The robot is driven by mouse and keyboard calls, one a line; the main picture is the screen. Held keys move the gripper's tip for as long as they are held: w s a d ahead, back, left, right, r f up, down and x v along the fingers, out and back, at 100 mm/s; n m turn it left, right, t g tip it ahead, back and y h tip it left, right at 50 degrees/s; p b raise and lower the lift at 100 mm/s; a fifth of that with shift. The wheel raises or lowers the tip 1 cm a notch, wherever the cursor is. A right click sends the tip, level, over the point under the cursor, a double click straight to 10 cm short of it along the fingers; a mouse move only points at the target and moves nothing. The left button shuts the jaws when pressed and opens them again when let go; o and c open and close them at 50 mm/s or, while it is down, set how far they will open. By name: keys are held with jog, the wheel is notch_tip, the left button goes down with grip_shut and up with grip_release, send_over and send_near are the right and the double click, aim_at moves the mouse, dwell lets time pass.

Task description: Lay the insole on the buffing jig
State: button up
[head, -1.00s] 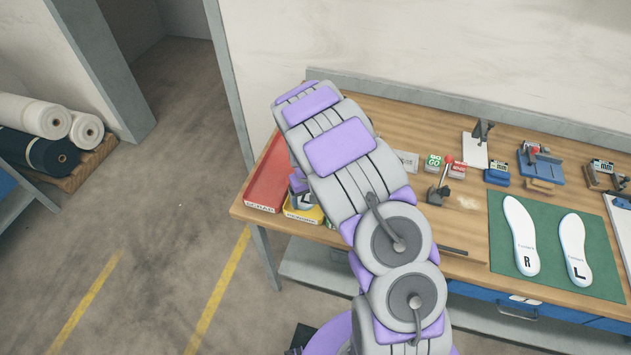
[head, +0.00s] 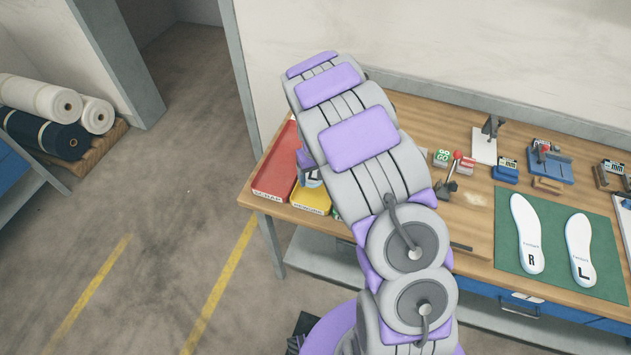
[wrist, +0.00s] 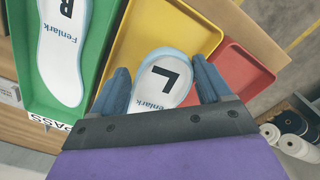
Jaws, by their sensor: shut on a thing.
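A white insole with a black L (wrist: 163,82) is between the two fingers of my gripper (wrist: 162,88) in the wrist view. My gripper is shut on it, above or in the yellow tray (wrist: 190,22); the exact height is unclear. The insole's L end also shows in the head view (head: 312,178) beside my arm, over the yellow tray. My arm hides most of the gripper there. A toggle clamp with a red knob (head: 452,178) stands on the bench right of my arm. I cannot tell for sure which fixture is the buffing jig.
A red tray (head: 272,180) lies left of the yellow one. A green tray (wrist: 104,52) holds an R insole (wrist: 62,60). On the bench, a green mat (head: 553,250) bears an R and an L insole.

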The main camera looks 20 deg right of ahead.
notch_tip(320, 180, up, 10)
jog(key=s+a+m, duration=0.1)
jog(key=shift+r+b, duration=0.25)
jog(key=shift+b, duration=0.15)
jog(key=shift+w, duration=0.1)
